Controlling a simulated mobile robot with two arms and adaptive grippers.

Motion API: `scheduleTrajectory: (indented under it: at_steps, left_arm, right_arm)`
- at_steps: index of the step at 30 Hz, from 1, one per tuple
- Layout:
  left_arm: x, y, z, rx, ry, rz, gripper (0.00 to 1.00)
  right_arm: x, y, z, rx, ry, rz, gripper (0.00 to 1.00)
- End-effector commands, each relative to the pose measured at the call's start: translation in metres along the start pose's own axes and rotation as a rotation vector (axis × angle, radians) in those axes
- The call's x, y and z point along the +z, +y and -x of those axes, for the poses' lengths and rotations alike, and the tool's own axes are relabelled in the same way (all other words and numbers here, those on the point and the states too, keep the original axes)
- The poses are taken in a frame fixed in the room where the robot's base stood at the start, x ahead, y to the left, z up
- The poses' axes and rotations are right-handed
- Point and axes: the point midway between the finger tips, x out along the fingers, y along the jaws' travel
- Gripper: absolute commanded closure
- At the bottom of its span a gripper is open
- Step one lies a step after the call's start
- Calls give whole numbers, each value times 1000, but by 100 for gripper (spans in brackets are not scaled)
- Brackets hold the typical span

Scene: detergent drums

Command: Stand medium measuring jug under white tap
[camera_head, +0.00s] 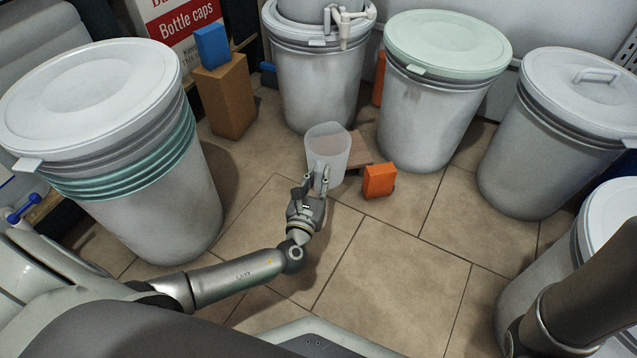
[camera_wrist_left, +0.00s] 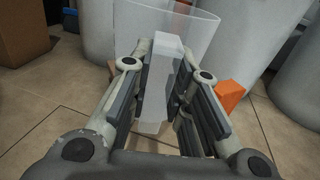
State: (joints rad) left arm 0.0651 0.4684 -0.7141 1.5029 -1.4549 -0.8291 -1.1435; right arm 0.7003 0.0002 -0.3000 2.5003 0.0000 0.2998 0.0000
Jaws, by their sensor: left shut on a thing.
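The translucent measuring jug (camera_head: 329,150) is upright in front of the back centre drum. My left gripper (camera_head: 318,182) is shut on its handle from the near side. In the left wrist view the pale handle (camera_wrist_left: 158,90) lies between the fingers, with the clear jug body (camera_wrist_left: 195,22) behind it. The white tap (camera_head: 345,30) juts from the front of a container on top of the back centre drum (camera_head: 318,90). It is higher and farther back than the jug. My right gripper is out of view; part of my right arm shows at the lower right.
A brown flat piece (camera_head: 359,150) lies behind the jug, and an orange box (camera_head: 379,181) stands to its right. Large lidded drums stand left (camera_head: 150,200), right of centre (camera_head: 425,120) and far right (camera_head: 535,160). A blue box (camera_head: 212,46) sits on a cardboard box (camera_head: 226,98).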

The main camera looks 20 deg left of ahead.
Motion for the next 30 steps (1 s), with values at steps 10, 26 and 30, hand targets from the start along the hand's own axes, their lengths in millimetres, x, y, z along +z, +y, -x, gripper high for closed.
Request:
scheduleTrajectory:
  at_steps: [10, 26, 30]
  left_arm:
    - [-4, 0, -32, 1, -4, 0, 100]
    - [-9, 0, -96, 1, -3, 1, 100]
    - [-10, 0, -112, 1, -3, 0, 100]
  right_arm:
    - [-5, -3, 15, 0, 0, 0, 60]
    - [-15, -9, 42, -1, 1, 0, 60]
    - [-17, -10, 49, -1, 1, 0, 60]
